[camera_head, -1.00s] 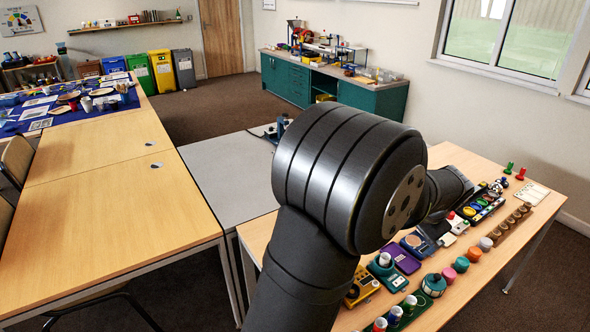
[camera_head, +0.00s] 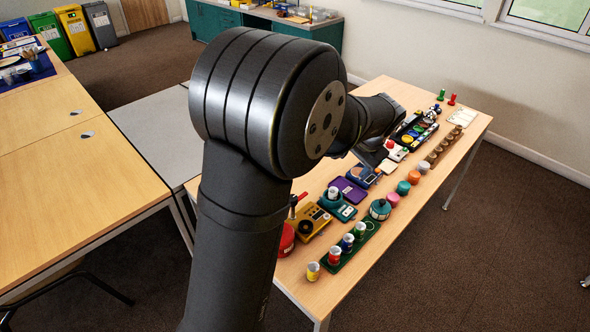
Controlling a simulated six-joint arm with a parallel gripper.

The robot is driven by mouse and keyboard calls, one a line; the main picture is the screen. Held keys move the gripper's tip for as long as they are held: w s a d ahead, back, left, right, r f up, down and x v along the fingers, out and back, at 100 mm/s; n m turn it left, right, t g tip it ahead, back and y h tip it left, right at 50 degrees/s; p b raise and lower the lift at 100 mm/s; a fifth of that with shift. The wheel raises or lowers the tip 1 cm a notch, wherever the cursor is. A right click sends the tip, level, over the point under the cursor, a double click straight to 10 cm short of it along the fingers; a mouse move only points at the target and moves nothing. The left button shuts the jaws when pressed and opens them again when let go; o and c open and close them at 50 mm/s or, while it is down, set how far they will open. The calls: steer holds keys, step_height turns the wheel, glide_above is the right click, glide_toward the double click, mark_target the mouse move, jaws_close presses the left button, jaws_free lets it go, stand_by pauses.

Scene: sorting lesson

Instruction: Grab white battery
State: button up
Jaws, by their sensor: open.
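A small white cylinder (camera_head: 333,193), which looks like the white battery, stands upright on a teal device (camera_head: 338,209) near the middle of the table. Its details are too small to tell. My gripper (camera_head: 372,157) is open beyond my big arm joint, farther along the table to the upper right of the white cylinder and apart from it. My wrist hides part of the gripper, and its fingers are hard to make out against the dark items there.
A green tray (camera_head: 354,249) holds several coloured cylinders at the table's near end. A yellow device (camera_head: 313,220), a purple device (camera_head: 348,190) and a teal-topped jar (camera_head: 380,209) stand close around the white cylinder. A row of coloured lids (camera_head: 403,188) runs along the right.

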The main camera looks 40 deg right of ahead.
steer(key=shift+w, duration=0.1)
steer(key=n+g+y, duration=0.2)
steer(key=n+g, duration=0.2)
steer(key=n, duration=0.2)
glide_above(333, 189)
step_height(333, 189, down, 3)
step_height(333, 189, down, 12)
steer(key=shift+f, duration=2.8)
steer(key=c, duration=1.1)
steer(key=shift+r, duration=0.1)
steer(key=shift+c, duration=0.2)
